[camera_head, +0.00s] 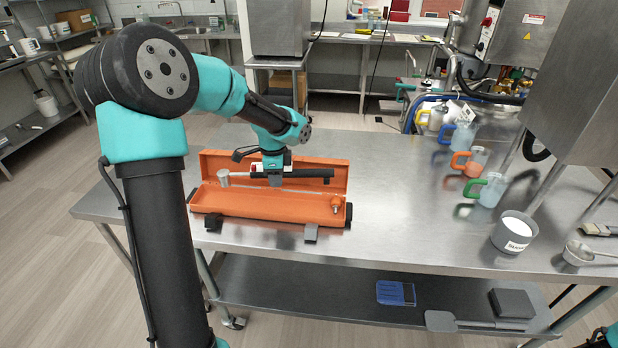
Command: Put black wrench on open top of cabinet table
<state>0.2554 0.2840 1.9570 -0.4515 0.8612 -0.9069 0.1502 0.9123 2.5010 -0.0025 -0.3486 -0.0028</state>
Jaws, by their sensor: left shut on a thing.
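My left gripper (272,180) is shut on a long tool, above the open orange toolbox (270,208) on the steel table (400,215). The tool has a dark bar (312,173) to the right of the fingers and a pale metal shaft with a silver head (224,178) to the left. It lies roughly level in front of the raised lid. I cannot tell whether the dark bar and the silver head are one tool or two. No other black wrench can be made out. My right gripper is out of view.
A small orange item (336,203) is at the box's right end. Bare tabletop lies right of the box. Farther right stand handled jugs (491,190), a white-filled pot (514,232) and a metal scoop (578,254). The lower shelf (270,285) holds a blue item (396,293) and a flat paddle (470,323).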

